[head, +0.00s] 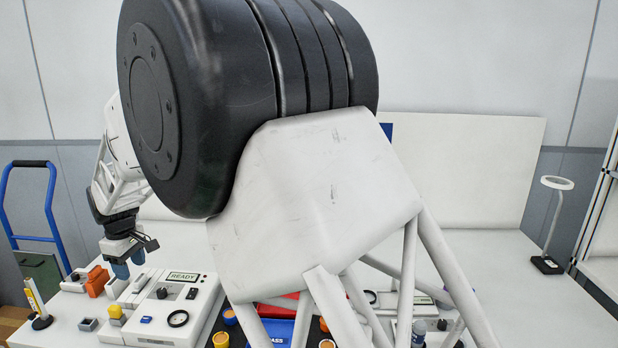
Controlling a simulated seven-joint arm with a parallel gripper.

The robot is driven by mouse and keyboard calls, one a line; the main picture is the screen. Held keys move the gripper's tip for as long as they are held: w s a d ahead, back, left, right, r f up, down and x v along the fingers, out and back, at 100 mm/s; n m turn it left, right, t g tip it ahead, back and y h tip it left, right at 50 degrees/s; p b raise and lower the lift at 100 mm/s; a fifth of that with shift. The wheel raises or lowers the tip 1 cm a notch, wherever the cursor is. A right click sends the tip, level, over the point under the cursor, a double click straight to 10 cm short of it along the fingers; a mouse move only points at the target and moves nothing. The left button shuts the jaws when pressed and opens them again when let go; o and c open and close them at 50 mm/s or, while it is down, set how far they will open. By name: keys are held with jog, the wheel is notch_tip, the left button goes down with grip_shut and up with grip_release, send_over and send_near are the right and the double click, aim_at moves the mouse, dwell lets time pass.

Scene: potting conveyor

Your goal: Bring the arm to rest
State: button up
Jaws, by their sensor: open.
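My gripper (129,263) hangs at the left of the head view, pointing down, with blue fingertips. It is open, and I see nothing held between the fingers. It is in front of or above the back left of the white control box (207,292), whose display reads READY; I cannot tell the exact gap. My own arm's large black joint and white links fill the middle of the view and hide much of the table behind them.
A blue bin (279,331) shows partly behind my arm. The table's right side is clear up to a lamp (548,264).

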jog(key=w+d+r+m, duration=0.15)
jog(key=d+r, duration=0.25)
jog(key=d, duration=0.7)
jog(key=d+r+m, duration=0.3)
jog(key=d+r, duration=0.1)
jog(key=d, duration=0.7)
jog(key=s+d+r+m+t, duration=0.1)
jog(key=s+d+r+m, duration=0.15)
jog(key=d, duration=0.75)
jog(key=s+d+r+m, duration=0.1)
jog(key=s+d+r, duration=0.15)
jog(key=d, duration=0.75)
jog(key=s+d+f+m, duration=0.3)
jog(key=s+d+m, duration=0.1)
jog(key=s+d, duration=0.8)
jog(key=s+d+f+m+t, duration=0.1)
jog(key=s+d+f+m, duration=0.2)
jog(key=s+d, duration=1)
jog(key=shift+s+m, duration=0.35)
jog(key=shift+m, duration=0.55)
